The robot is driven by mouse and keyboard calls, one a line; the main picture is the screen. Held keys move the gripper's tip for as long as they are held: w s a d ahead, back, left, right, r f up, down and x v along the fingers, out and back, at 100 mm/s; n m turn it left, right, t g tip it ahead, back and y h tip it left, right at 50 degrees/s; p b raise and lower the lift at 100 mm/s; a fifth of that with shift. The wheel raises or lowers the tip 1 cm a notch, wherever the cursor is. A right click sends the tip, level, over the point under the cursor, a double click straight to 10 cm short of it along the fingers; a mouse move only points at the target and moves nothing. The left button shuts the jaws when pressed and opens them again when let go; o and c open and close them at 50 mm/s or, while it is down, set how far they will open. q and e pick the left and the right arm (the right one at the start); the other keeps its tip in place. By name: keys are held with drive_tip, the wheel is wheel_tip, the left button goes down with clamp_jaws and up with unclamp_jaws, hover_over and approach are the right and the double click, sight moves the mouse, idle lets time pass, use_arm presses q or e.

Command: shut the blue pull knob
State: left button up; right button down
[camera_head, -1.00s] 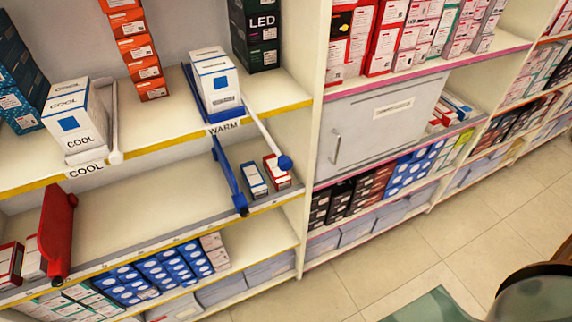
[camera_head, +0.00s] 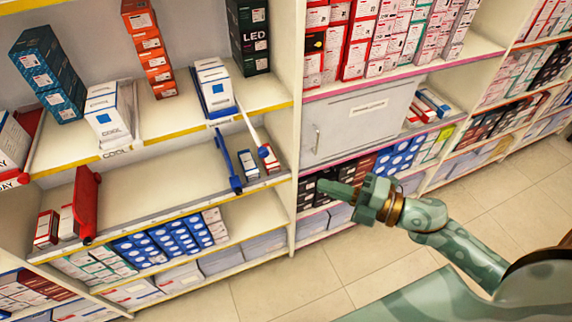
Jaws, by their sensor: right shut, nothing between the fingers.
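The blue pull knob (camera_head: 264,152) is a small ball on the end of a white rod (camera_head: 248,128). The rod slants out and down from the box tray marked WARM on the upper shelf, so the knob hangs in front of the lower shelf. My right gripper (camera_head: 322,187) is shut and empty, to the right of the knob and lower in the picture. It is apart from the knob and appears in front of the dark boxes. My left gripper is not in view.
A blue bar (camera_head: 228,163) stands left of the knob, near small boxes (camera_head: 248,164). A red bar (camera_head: 87,205) stands farther left. A grey cabinet door (camera_head: 355,125) and a shelf upright (camera_head: 292,200) are near my gripper. The tiled floor (camera_head: 290,285) is clear.

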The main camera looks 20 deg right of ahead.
drive_tip(key=p, duration=0.3)
approach(260, 156)
drive_tip(key=a, duration=0.4)
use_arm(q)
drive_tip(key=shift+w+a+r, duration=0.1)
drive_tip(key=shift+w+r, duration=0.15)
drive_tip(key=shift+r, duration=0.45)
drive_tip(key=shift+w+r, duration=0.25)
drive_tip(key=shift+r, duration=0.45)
use_arm(e)
drive_tip(key=shift+g, duration=0.3)
drive_tip(key=shift+w+a, duration=0.15)
drive_tip(key=shift+w, duration=1.95)
drive_tip(key=shift+w, duration=0.1)
